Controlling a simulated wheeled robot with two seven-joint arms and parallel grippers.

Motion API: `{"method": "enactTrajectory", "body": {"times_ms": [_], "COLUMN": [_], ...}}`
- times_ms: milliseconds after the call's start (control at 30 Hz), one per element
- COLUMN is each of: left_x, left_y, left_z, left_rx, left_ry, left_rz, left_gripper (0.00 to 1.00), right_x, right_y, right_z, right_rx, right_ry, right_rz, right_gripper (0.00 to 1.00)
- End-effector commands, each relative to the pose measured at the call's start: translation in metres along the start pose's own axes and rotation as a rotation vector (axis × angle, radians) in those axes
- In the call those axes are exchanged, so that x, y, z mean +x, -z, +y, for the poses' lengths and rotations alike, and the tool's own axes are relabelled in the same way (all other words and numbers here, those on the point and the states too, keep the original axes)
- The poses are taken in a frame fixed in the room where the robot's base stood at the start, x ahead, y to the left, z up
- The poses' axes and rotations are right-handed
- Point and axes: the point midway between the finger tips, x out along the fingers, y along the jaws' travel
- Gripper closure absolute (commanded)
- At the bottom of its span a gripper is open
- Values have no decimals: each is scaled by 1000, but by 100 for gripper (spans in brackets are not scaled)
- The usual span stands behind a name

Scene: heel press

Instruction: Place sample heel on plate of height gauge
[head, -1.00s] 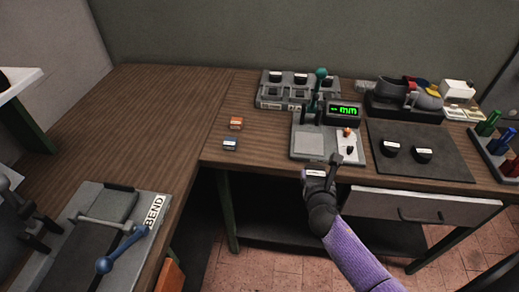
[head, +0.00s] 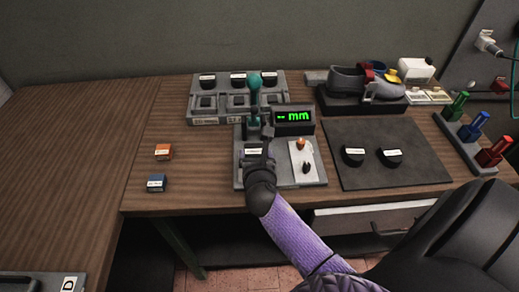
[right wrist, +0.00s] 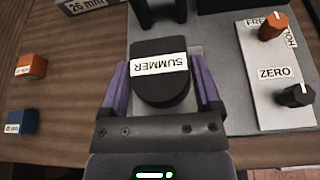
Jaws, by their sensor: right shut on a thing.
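The sample heel (right wrist: 160,85) is dark with a white label reading SUMMER. My right gripper (right wrist: 162,94) is shut on it, with one purple finger on each side. In the head view the gripper (head: 258,158) is over the left part of the height gauge (head: 314,174). The gauge's lighter plate (right wrist: 196,56) shows partly behind and beside the heel; the heel hides the rest. I cannot tell whether the heel touches the plate. My left gripper is out of view.
The gauge's teal-knobbed post (head: 254,90) stands just behind the gripper. A white panel with an orange and a black knob (right wrist: 296,96) lies to the right. Two dark heels lie on a dark mat (head: 375,174). Orange (head: 163,152) and blue (head: 157,183) blocks sit to the left.

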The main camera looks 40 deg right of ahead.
Motion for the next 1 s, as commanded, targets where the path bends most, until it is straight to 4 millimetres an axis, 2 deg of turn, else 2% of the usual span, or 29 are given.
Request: {"method": "enactTrajectory", "body": {"times_ms": [33,100,433,467,533,833,1000], "left_x": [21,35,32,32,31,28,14], "left_y": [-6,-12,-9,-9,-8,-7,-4], "left_z": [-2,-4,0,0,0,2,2], "left_rx": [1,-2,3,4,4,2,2], "left_ry": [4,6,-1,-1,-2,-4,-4], "left_rz": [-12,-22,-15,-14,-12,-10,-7], "left_gripper": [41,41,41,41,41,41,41], "right_x": [6,7,4,4,4,1,-33], "right_y": [20,32,28,29,28,24,22], "right_z": [2,6,7,7,7,8,8], "right_rx": [1,1,-1,-1,-1,-1,0], "right_ry": [0,0,0,0,0,-1,-1], "right_rz": [4,4,3,3,3,2,4], "right_gripper": [80,80,80,17,2,0,0]}}
